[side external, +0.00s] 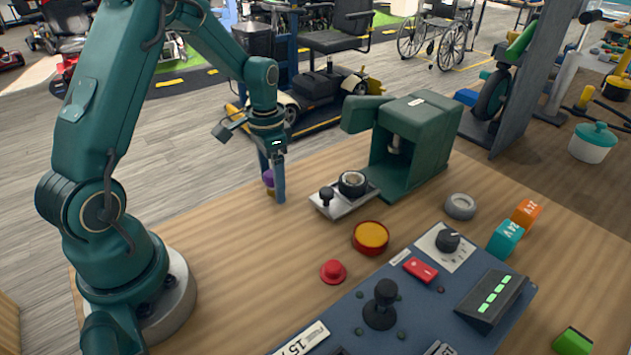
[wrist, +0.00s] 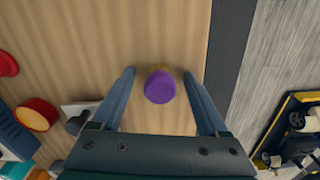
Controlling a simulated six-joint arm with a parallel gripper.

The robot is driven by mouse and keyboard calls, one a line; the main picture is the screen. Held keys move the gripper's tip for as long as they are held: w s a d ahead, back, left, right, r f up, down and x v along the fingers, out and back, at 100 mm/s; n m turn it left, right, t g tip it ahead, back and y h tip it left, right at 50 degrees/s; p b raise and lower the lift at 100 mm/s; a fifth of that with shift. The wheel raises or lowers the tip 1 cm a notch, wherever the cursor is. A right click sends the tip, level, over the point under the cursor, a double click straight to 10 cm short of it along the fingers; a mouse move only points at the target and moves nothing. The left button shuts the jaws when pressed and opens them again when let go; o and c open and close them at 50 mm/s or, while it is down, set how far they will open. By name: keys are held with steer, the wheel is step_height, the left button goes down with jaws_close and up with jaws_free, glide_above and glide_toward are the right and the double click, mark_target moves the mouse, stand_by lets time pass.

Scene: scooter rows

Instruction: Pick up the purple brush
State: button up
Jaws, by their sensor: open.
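The purple brush (wrist: 160,87) shows in the wrist view as a round purple top, on the wooden table close to its edge. My gripper (wrist: 161,75) is open, with one finger on each side of the brush and a gap on both sides. In the side external view the purple brush (side external: 268,177) is mostly hidden behind the fingers of my gripper (side external: 273,190), which point down at the table.
A metal plate with a black knob (side external: 326,195) and a dark green machine (side external: 408,150) stand right of my gripper. A yellow-topped red dish (side external: 370,237) and a red button (side external: 333,271) sit nearer. Bare table (side external: 230,260) lies in front.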

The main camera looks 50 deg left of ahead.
mark_target(266, 173)
jaws_close()
steer(key=shift+r, duration=0.5)
steer(key=r, duration=0.4)
steer(key=shift+s+a, duration=0.35)
steer(key=s+a+r, duration=0.6)
steer(key=s+a, duration=0.1)
steer(key=s, duration=0.1)
